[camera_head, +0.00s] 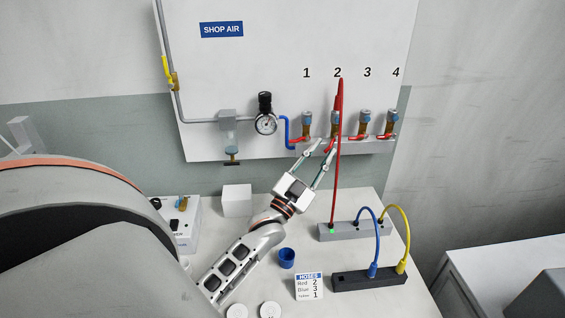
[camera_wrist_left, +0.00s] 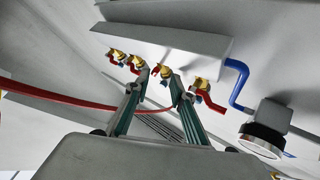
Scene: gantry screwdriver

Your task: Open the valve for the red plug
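Valve 2 (camera_head: 335,124) is under the number 2 on the wall board. A red hose (camera_head: 337,170) runs from near it, looping up, down to the red plug at the grey bar (camera_head: 372,231), beside a green light. The hose card (camera_head: 309,287) reads Red 2, Blue 3, Yellow 1. My left gripper (camera_head: 325,148) is open, its fingertips just below valve 2. In the left wrist view, valve 2 (camera_wrist_left: 163,71) shows between the spread fingers (camera_wrist_left: 158,82); contact cannot be told. The valve's red handle is partly hidden. My right gripper is not in view.
Valve 1 (camera_head: 307,124), valve 3 (camera_head: 365,123) and valve 4 (camera_head: 392,122) stand close beside it with red handles. A gauge (camera_head: 266,124) is at the left. A blue hose (camera_head: 378,240) and a yellow hose (camera_head: 407,230) arch to the black bar (camera_head: 345,282).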

